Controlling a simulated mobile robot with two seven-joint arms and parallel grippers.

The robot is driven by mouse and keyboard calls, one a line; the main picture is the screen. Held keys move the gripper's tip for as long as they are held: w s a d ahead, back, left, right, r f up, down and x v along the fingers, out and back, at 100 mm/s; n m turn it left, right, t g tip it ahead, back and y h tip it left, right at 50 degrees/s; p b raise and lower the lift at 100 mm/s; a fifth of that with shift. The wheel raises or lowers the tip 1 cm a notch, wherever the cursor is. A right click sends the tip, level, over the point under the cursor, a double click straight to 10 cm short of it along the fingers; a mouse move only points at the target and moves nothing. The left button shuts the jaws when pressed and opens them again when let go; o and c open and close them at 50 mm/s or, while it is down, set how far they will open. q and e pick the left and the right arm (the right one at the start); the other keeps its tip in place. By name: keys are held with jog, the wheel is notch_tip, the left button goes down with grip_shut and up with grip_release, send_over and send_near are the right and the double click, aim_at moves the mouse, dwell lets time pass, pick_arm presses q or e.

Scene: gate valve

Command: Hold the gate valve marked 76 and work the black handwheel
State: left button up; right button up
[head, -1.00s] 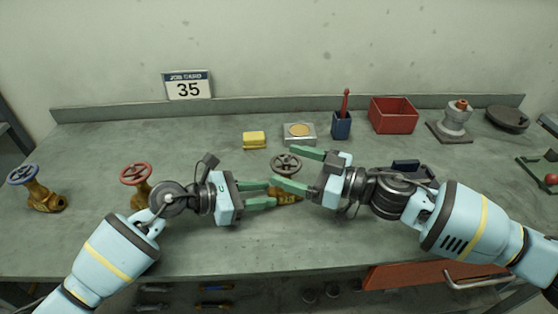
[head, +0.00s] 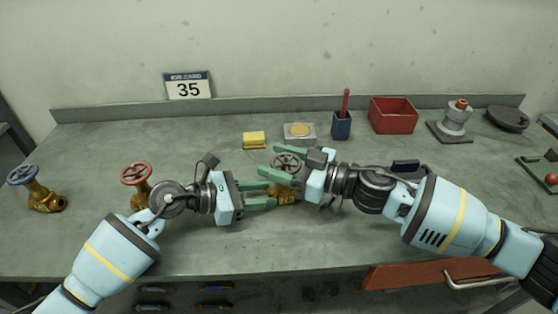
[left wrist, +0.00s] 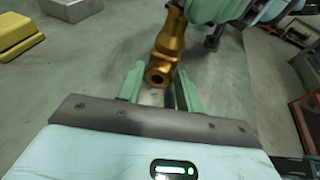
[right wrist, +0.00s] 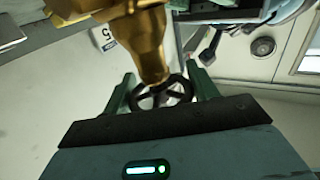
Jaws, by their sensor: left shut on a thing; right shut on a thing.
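The brass gate valve (head: 285,196) with the black handwheel (head: 287,162) stands mid-table, partly hidden by my grippers. No number on it is legible. My left gripper (head: 272,194) is shut on the valve's brass body; in the left wrist view the body's round open end (left wrist: 157,76) shows between the fingers. My right gripper (head: 269,160) is shut on the black handwheel, one finger on each side of the rim. In the right wrist view the spoked wheel (right wrist: 160,93) sits between the fingers, below the brass body (right wrist: 143,45).
A red-wheeled valve (head: 136,176) and a blue-wheeled valve (head: 40,190) stand at left. A job card (head: 188,86) reads 35. Behind are a yellow block (head: 254,139), a grey block with a tan disc (head: 299,133), a blue cup (head: 341,126) and a red bin (head: 393,115).

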aim_at(286, 157)
jog(key=shift+a+m+t+h, duration=0.1)
jog(key=shift+m+t+h, duration=0.2)
jog(key=shift+m+t, duration=0.15)
jog(key=shift+m+t+h, duration=0.8)
jog(key=shift+m+t, duration=0.15)
jog(key=shift+t, duration=0.3)
jog(key=shift+c, duration=0.2)
jog(key=shift+o, duration=0.2)
jog(key=m+t+h, duration=0.4)
jog(key=h, duration=0.1)
jog(key=shift+w+r, duration=0.1)
jog(key=shift+w, duration=0.05)
jog(key=shift+w+d+m+t+h, duration=0.15)
jog(key=shift+m+t+h, duration=0.25)
jog(key=shift+m+h, duration=0.75)
jog(key=shift+d+m+t+h, duration=0.35)
jog(key=shift+m+h, duration=0.3)
jog(key=shift+h, duration=0.95)
jog(key=shift+w+d+m+t+h, duration=0.15)
jog(key=shift+m+t+h, duration=0.3)
jog(key=shift+m+h, duration=0.7)
jog(key=shift+c, duration=0.2)
jog(key=shift+d+h, duration=0.1)
jog(key=shift+h, duration=0.4)
jog(key=o, duration=1)
notch_tip(286, 157, up, 10)
jog(key=shift+f, duration=0.1)
jog(key=shift+s, duration=0.1)
